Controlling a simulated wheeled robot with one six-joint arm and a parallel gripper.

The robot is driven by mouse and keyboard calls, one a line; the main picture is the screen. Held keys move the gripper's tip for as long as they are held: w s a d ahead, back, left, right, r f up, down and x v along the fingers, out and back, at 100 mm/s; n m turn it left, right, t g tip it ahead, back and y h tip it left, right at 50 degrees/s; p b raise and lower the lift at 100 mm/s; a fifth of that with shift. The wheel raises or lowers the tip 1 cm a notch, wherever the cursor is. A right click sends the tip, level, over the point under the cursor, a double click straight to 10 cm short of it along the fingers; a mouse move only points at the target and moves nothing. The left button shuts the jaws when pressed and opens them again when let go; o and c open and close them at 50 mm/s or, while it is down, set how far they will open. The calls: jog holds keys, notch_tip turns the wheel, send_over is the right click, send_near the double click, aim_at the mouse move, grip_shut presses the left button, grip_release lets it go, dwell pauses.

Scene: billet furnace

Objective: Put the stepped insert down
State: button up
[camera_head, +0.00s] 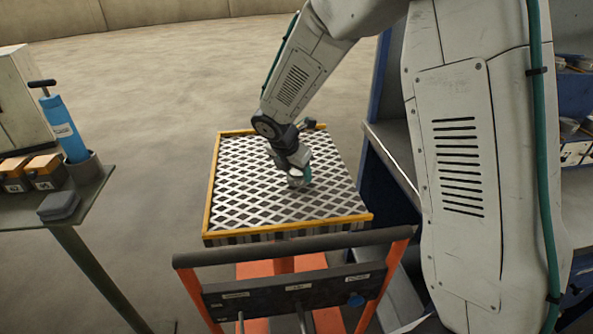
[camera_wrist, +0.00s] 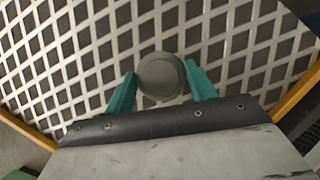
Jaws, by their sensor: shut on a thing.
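The stepped insert (camera_wrist: 160,76) is a small round grey piece with a visible rim, seen from above in the wrist view. My gripper (camera_wrist: 161,84) has its two teal fingers on either side of it and is shut on it. In the head view my gripper (camera_head: 299,178) points down over the middle of a white lattice-topped cart (camera_head: 240,200) with a yellow edge. The insert is low over the lattice; I cannot tell whether it touches. In the head view the insert is too small to make out clearly.
The lattice around my gripper is bare. A dark handle bar (camera_head: 290,246) stands at the cart's near side. A blue-framed bench (camera_head: 388,150) stands close at right.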

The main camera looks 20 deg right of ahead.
jog(key=shift+f, duration=0.1)
jog(key=o, duration=1.6)
jog(key=v, duration=1.2)
jog(key=s+d+r+m+y, duration=0.1)
jog(key=s+d+r+m, duration=0.25)
jog(key=s+m, duration=0.35)
jog(key=s+d+r+m, duration=0.3)
jog(key=s+r+m, duration=0.15)
jog(key=s, duration=0.35)
jog(key=s+m+y, duration=0.1)
jog(key=s+m, duration=0.3)
jog(key=s, duration=0.1)
jog(key=s+m, duration=0.5)
jog(key=s, duration=0.1)
jog(key=s+f+m+g+y, duration=0.1)
jog(key=s+m, duration=0.3)
jog(key=s, duration=0.2)
jog(key=shift+s+d+f+y, duration=0.1)
jog(key=shift+s+d+y, duration=0.1)
jog(key=shift+y, duration=0.1)
